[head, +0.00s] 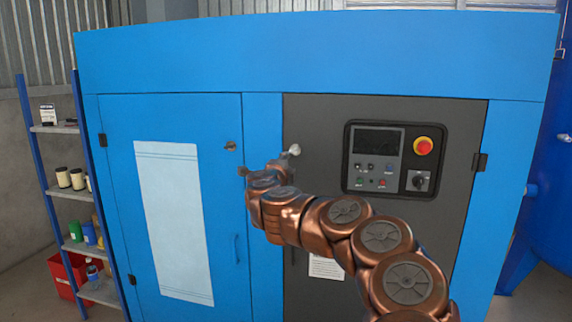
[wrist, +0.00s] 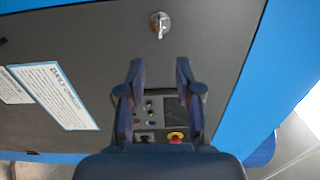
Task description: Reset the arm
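My copper-coloured arm reaches in from the lower right of the head view, in front of a blue cabinet (head: 320,50). Its end is near the cabinet's grey door (head: 320,120), and my arm links mostly hide the gripper there. In the wrist view my gripper (wrist: 160,72) has two dark fingers spread apart with a clear gap. Nothing is held between them. A silver knob (wrist: 160,22) on the grey door lies beyond the fingertips in the wrist view; it also shows beside my arm's end in the head view (head: 294,150).
A control panel (head: 375,158) with a red button (head: 423,146) is on the grey door. A blue door (head: 222,230) with a white sheet (head: 172,220) is at left. Shelves (head: 70,195) with containers stand far left, a red bin (head: 65,275) below. A blue tank (head: 552,180) stands right.

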